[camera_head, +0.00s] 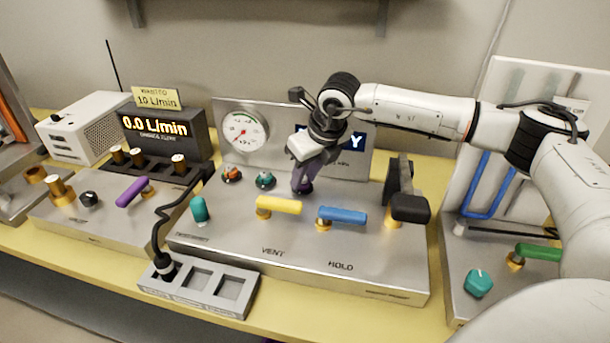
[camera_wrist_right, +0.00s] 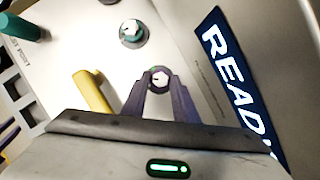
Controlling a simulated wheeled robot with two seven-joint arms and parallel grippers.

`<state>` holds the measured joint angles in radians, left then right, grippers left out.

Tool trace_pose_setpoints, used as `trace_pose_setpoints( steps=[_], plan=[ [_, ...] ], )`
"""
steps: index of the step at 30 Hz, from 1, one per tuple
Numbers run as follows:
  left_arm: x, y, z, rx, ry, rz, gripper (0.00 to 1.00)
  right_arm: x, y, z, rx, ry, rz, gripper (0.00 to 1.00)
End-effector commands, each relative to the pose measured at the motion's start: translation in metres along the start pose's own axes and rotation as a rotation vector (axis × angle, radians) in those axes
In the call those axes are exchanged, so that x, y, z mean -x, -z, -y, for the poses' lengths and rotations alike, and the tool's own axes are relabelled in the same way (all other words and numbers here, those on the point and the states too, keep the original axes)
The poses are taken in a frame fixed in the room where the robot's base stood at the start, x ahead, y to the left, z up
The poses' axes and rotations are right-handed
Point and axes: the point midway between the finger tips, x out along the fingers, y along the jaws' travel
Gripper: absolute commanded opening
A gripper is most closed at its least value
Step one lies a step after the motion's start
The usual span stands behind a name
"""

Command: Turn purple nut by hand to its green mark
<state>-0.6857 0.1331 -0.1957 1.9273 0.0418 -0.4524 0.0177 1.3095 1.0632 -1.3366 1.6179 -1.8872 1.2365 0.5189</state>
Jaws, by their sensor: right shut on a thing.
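My right gripper (camera_head: 303,184) reaches down onto the steel panel (camera_head: 345,258) behind the yellow and blue levers. In the right wrist view its two dark purple-grey fingers (camera_wrist_right: 158,85) close around a small round nut with a pale hexagonal centre (camera_wrist_right: 159,78). The purple nut is mostly hidden by the fingers in the head view. My left gripper is not in view.
The yellow lever (camera_head: 278,205) and blue lever (camera_head: 342,215) stand just in front of the gripper. A round gauge (camera_head: 243,131) is behind left. A black-handled lever (camera_head: 410,208) stands to the right. A teal knob (camera_head: 200,210) is at the left.

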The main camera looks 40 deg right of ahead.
Motion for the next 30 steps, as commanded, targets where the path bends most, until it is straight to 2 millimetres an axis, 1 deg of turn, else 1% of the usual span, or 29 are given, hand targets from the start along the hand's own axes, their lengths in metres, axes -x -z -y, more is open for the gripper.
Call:
trace_pose_setpoints(
  steps=[8,15,24,30],
  plan=[
    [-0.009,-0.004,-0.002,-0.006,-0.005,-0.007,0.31,-0.003,0.001,-0.003,-0.157,0.064,0.001,0.04],
    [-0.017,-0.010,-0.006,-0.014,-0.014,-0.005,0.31,-0.003,-0.001,-0.005,-0.362,0.149,0.002,0.04],
    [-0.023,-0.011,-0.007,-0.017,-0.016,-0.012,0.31,-0.002,-0.003,-0.007,-0.607,0.251,0.003,0.04],
    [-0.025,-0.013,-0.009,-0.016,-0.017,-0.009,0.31,-0.001,-0.004,-0.007,-0.730,0.301,0.004,0.04]
  ],
)
